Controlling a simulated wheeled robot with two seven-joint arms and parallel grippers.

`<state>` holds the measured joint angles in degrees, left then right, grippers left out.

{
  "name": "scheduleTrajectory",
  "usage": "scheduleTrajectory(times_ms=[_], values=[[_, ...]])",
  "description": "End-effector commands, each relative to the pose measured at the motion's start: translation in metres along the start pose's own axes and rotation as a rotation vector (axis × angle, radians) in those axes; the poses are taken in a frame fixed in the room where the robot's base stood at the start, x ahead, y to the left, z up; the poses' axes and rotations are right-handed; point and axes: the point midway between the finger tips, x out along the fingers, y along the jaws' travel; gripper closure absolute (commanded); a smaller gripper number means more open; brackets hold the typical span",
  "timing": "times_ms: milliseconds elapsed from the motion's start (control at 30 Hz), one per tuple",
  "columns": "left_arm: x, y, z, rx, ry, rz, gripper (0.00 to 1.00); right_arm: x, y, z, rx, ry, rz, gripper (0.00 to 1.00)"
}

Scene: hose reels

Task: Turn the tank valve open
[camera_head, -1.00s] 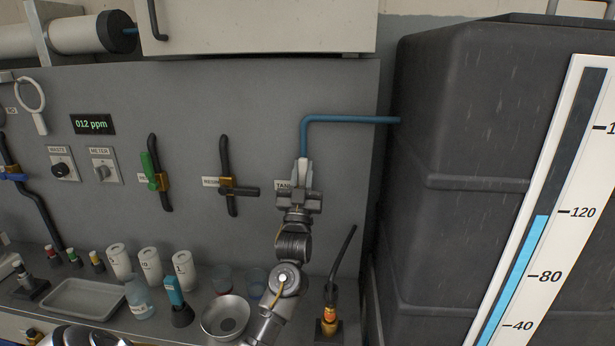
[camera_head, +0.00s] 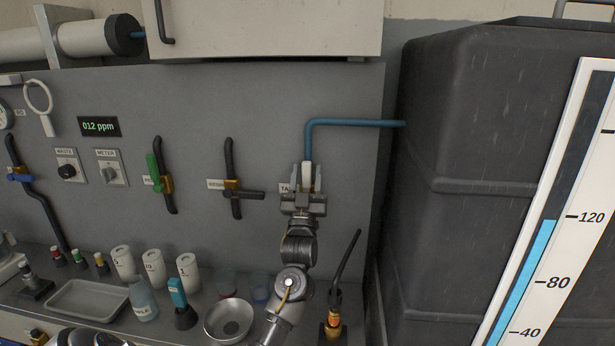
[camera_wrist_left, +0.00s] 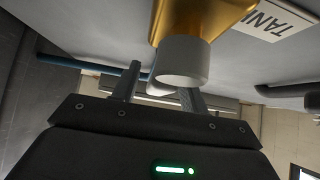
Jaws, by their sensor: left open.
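The tank valve shows in the left wrist view as a brass body (camera_wrist_left: 205,15) with a pale, round-ended handle (camera_wrist_left: 183,62). A TANK label (camera_wrist_left: 275,15) is beside it. In the head view the pale handle (camera_head: 307,175) is below the blue pipe (camera_head: 355,122), and my gripper hides the brass body. My left gripper (camera_head: 307,182) is open, with its fingers up on either side of the handle. In the left wrist view its fingers (camera_wrist_left: 160,92) are apart and the handle end is before the gap; contact cannot be told. My right gripper is not in view.
A large dark tank (camera_head: 470,160) with a level gauge (camera_head: 550,230) stands to the right. Other panel valves, one green-handled (camera_head: 154,168) and one dark (camera_head: 240,193), are to the left. A metal bowl (camera_head: 229,322), bottles and a tray (camera_head: 88,300) crowd the bench below.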

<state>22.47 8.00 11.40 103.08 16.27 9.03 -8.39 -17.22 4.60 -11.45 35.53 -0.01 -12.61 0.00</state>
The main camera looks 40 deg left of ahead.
Motion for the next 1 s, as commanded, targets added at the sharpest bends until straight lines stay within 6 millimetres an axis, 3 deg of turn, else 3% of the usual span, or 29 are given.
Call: scheduleTrajectory(times_ms=[167, 700, 1000], values=[[-0.006, 0.0, 0.001, 0.0, 0.001, 0.0, 0.56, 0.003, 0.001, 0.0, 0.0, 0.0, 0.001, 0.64], [-0.098, 0.001, 0.002, 0.0, -0.001, 0.001, 0.56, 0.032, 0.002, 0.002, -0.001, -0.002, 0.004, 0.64], [-0.108, 0.001, 0.001, 0.0, 0.0, 0.0, 0.56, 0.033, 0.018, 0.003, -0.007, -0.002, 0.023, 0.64]])
